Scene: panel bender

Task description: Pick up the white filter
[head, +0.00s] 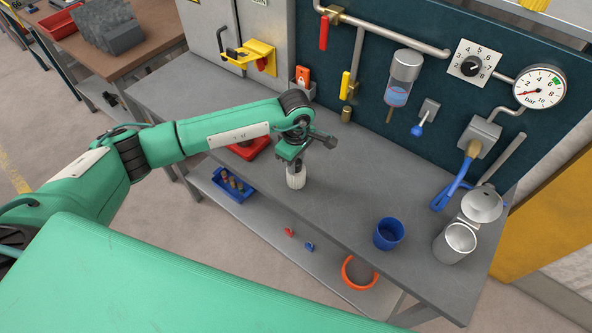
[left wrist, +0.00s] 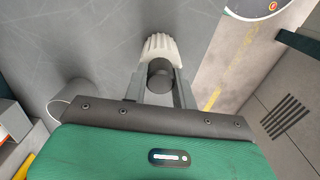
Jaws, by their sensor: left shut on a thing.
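The white filter (head: 296,180) is a small ribbed white cylinder with a dark top. It is upright at the grey bench, below my left gripper (head: 294,162). In the left wrist view the filter (left wrist: 159,48) sits between the two fingers of my left gripper (left wrist: 160,82), which is shut on its dark top. I cannot tell whether the filter's base touches the bench or is just above it. My right gripper is not in view.
On the bench (head: 340,210) a blue cup (head: 389,233) and an open metal housing (head: 455,243) stand to the right. A panel with a filter bowl (head: 402,78), dial (head: 474,64) and gauge (head: 540,87) stands behind.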

